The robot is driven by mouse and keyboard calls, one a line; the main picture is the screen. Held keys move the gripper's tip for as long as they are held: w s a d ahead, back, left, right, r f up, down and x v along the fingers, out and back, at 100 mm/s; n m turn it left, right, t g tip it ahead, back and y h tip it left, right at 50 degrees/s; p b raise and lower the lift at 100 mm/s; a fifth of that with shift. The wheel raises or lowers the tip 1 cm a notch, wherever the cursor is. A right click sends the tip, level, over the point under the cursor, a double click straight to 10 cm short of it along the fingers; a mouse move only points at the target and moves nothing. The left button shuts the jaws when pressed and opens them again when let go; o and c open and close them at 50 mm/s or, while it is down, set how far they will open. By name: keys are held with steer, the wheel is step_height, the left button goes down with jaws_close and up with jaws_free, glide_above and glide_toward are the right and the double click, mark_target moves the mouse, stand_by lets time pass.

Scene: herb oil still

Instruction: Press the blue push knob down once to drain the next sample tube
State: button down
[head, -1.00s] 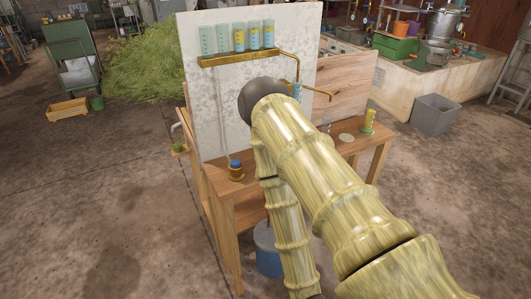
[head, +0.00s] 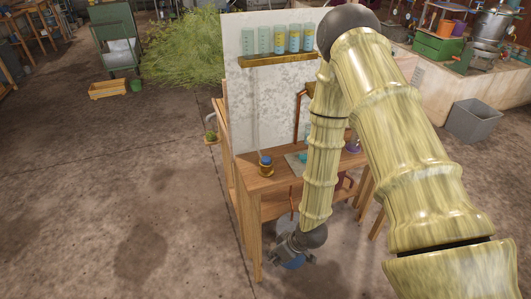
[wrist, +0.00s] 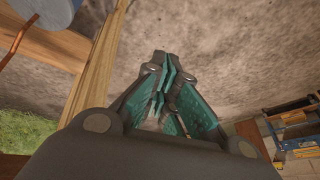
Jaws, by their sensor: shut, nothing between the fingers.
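The blue push knob (head: 265,159) stands upright on a brass-coloured base near the front left corner of the wooden bench (head: 250,184). A row of several sample tubes (head: 279,40) stands on a brass shelf (head: 262,61) against the pale back panel; the left ones look plain and those to the right show yellow. My gripper (head: 279,252) is low in front of the bench, below the tabletop and below and right of the knob. In the wrist view its teal-padded fingers (wrist: 165,75) are shut and empty. The knob is not visible in the wrist view. My arm covers the bench's right part.
A grey bin (head: 475,120) stands at right.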

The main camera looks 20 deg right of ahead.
steer(key=w+r+n+t+y+p, duration=0.2)
steer(key=w+r+n+p, duration=0.4)
steer(key=w+r, duration=1.05)
step_height(320, 180, up, 16)
steer(key=n+t+p, duration=0.1)
steer(key=n+p, duration=0.1)
steer(key=n, duration=0.4)
glide_above(265, 160)
steer(key=shift+s+f+y, duration=0.1)
steer(key=shift+y, duration=0.2)
steer(key=shift+f, duration=0.1)
step_height(265, 160, down, 7)
steer(key=b, duration=0.7)
steer(key=shift+a, duration=0.1)
steer(key=shift+f+b, duration=0.65)
steer(key=shift+f, duration=0.2)
steer(key=shift+f, duration=0.15)
steer(key=shift+f, duration=0.25)
